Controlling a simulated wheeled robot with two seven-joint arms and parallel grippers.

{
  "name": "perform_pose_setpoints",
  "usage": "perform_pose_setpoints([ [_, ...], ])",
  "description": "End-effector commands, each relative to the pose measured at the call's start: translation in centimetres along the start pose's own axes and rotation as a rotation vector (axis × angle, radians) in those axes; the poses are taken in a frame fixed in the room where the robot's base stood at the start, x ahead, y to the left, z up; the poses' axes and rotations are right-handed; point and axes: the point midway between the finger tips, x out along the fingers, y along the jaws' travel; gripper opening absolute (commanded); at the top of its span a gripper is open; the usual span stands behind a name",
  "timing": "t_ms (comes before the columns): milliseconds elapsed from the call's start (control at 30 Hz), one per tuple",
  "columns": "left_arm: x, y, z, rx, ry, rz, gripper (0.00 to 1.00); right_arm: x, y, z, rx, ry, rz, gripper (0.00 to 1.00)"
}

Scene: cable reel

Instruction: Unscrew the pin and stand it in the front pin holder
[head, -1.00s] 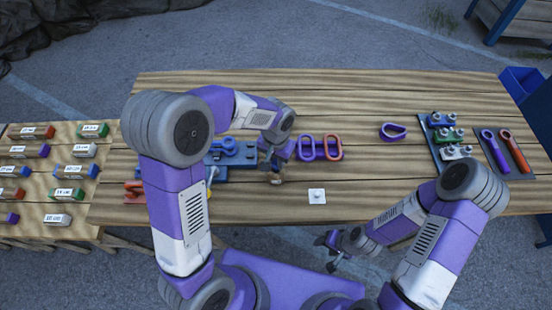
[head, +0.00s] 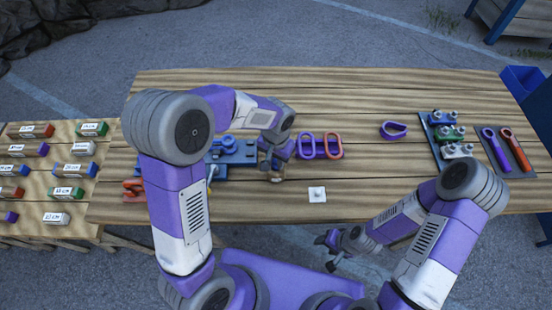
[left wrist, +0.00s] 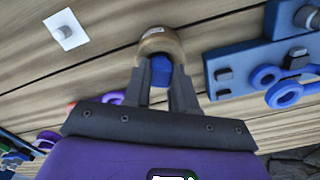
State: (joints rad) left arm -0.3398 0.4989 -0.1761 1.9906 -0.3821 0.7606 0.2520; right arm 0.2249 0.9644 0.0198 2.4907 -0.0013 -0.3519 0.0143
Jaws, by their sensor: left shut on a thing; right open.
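My left gripper (head: 274,174) is low over the middle of the table. In the left wrist view its fingers (left wrist: 163,86) are shut on a blue piece (left wrist: 161,70), which looks like the pin. A tan curved shackle (left wrist: 157,40) arches just beyond the fingertips; whether the blue piece is still threaded in it is hidden. A small white plate with a short peg, likely the front pin holder (head: 317,195), lies to the right near the front edge; it also shows in the left wrist view (left wrist: 65,29). My right gripper (head: 332,249) is open and empty, off the front edge.
A blue fixture (head: 234,153) with rings stands left of the left gripper. Purple and orange links (head: 321,147) and a purple shackle (head: 393,131) lie to the right. A bolt rack (head: 447,137) and tool mat (head: 511,151) are far right. The table's front right is clear.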

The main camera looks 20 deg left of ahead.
Motion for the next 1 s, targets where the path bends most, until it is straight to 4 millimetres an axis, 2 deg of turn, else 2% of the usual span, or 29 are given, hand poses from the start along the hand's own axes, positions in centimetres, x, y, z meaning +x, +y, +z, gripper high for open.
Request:
perform_pose_setpoints([
  [267,0.5,0.0,0.0,0.0,0.0,0.0,0.0,0.3,0.1,0.0,0.0,0.0,0.0,0.55],
  [300,0.4,0.0,0.0,0.0,0.0,0.0,0.3,0.3,0.1,0.0,0.0,0.0,0.0,0.55],
  [467,0.4,0.0,0.0,0.0,0.0,0.0,0.55,0.3,0.1,0.0,0.0,0.0,0.0,0.55],
  [767,0.3,0.0,0.0,0.0,0.0,0.0,0.56,0.3,0.1,0.0,0.0,0.0,0.0,0.55],
  [867,-0.7,0.0,-0.1,0.0,0.003,0.0,0.56,0.1,0.0,0.0,0.0,0.0,0.0,0.55],
  [1000,-3.1,0.0,-0.1,0.001,0.005,0.0,0.56,-0.4,-0.2,0.0,0.0,0.0,0.0,0.55],
])
